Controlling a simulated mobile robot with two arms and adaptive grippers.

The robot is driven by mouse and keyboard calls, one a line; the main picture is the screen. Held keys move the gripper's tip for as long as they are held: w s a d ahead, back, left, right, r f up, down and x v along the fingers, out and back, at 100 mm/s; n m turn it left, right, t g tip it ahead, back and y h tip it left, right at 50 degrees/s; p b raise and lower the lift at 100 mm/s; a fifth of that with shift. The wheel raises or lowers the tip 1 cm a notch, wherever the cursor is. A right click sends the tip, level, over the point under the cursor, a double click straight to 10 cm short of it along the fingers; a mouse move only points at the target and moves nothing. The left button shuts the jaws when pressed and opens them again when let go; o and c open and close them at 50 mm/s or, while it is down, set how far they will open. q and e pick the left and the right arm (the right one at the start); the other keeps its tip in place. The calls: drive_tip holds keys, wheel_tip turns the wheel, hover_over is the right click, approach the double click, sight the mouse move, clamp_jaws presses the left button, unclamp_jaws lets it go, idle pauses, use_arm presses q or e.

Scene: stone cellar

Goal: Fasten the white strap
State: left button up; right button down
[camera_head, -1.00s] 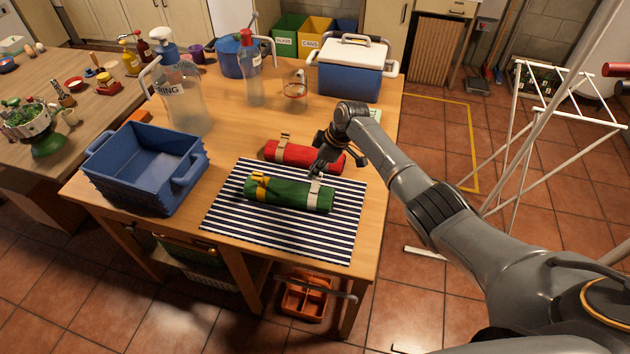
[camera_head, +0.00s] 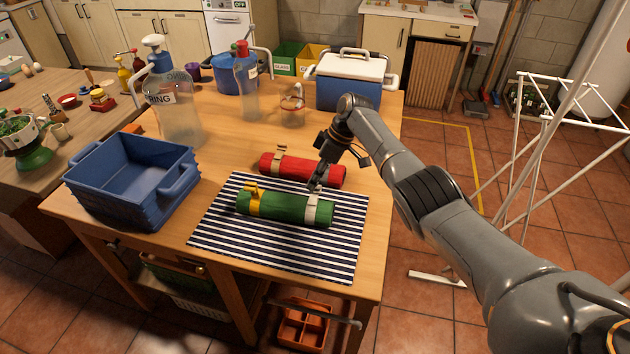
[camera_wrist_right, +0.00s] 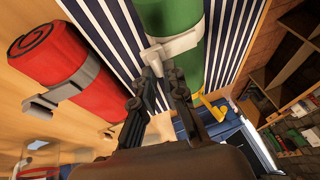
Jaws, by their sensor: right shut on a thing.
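A green roll (camera_head: 278,209) lies on a striped navy and white mat (camera_head: 335,262). The white strap (camera_head: 311,210) goes around the roll near its right end, and a yellow strap (camera_head: 254,203) goes around it near its left end. My right gripper (camera_head: 316,186) is at the far side of the green roll, at the white strap. In the right wrist view, its fingers (camera_wrist_right: 160,72) are closed on the end of the white strap (camera_wrist_right: 172,48), beside the green roll (camera_wrist_right: 180,18). The head view does not show whether the strap is fastened. My left gripper is out of view.
A red roll (camera_head: 310,171) with a beige strap lies just behind the green one. A blue crate (camera_head: 134,190) stands at the left of the table, near large bottles. A blue and white cooler (camera_head: 349,90) stands at the back right.

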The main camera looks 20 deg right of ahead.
drive_tip(key=shift+s+a+f, duration=0.1)
drive_tip(key=c, duration=1.4)
unclamp_jaws()
drive_tip(key=v, duration=1.2)
